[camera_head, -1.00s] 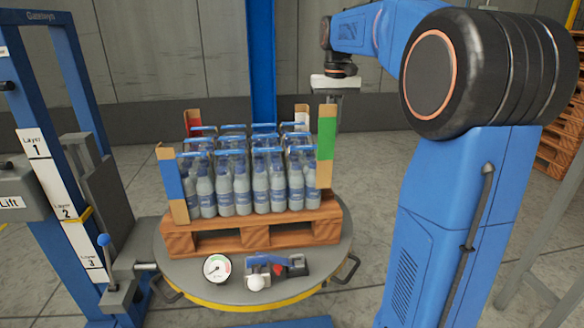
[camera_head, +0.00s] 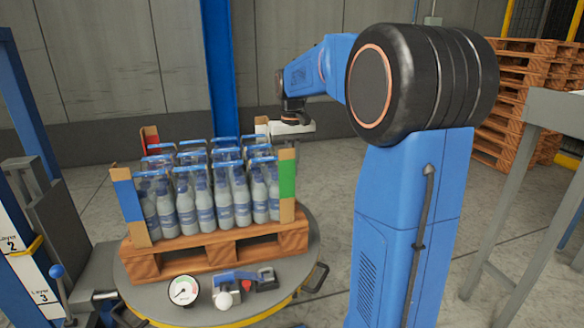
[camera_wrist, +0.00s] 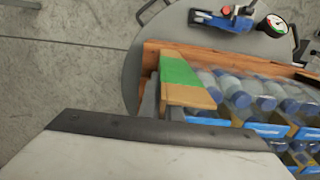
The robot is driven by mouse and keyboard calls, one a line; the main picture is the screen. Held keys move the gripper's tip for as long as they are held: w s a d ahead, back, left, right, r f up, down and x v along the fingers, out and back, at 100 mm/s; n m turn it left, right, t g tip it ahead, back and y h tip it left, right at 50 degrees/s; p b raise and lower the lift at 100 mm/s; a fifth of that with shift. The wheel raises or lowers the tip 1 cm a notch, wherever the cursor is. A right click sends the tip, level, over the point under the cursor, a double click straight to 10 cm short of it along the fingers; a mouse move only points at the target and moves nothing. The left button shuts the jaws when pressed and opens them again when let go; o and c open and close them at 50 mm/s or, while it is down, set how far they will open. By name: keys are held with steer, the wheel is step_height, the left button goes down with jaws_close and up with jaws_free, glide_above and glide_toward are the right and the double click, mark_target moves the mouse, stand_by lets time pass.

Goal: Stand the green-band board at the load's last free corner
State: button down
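The green-band board (camera_head: 287,180) stands upright at the front right corner of the bottle load (camera_head: 205,200). In the wrist view the green-band board (camera_wrist: 180,75) is seen from above, against the bottles and over the pallet's edge. My gripper (camera_head: 291,128) is right above and behind the board's top in the head view. In the wrist view a grey finger (camera_wrist: 150,104) shows close beside the board. The other finger is mostly hidden, so I cannot tell whether the gripper holds the board. The blue-band board (camera_head: 130,208), red-band board (camera_head: 150,137) and white-band board (camera_head: 262,127) stand at the other corners.
The load sits on a wooden pallet (camera_head: 215,252) on a round turntable (camera_head: 150,303). A dial gauge (camera_head: 183,290) and a blue tool (camera_head: 236,279) lie at its front. Stacked pallets (camera_head: 515,95) and a grey table (camera_head: 560,105) are at the right. Open floor lies between.

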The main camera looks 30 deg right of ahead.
mark_target(289, 149)
steer(key=shift+f, duration=0.1)
steer(key=c, duration=2)
jaws_free()
step_height(289, 149, up, 12)
steer(key=shift+r, duration=0.15)
steer(key=s+a+f+n+t, duration=0.1)
steer(key=s+a+f, duration=0.4)
steer(key=s, duration=0.5)
steer(key=s+a+f+n+t, duration=0.1)
steer(key=s+a+f+t, duration=0.1)
steer(key=s+a+f, duration=0.3)
steer(key=s+a+f+n+t, duration=0.1)
steer(key=s+a+f, duration=0.4)
steer(key=s+f, duration=0.6)
steer(key=s, duration=0.4)
steer(key=shift+a+t, duration=0.4)
steer(key=shift+s+r, duration=0.1)
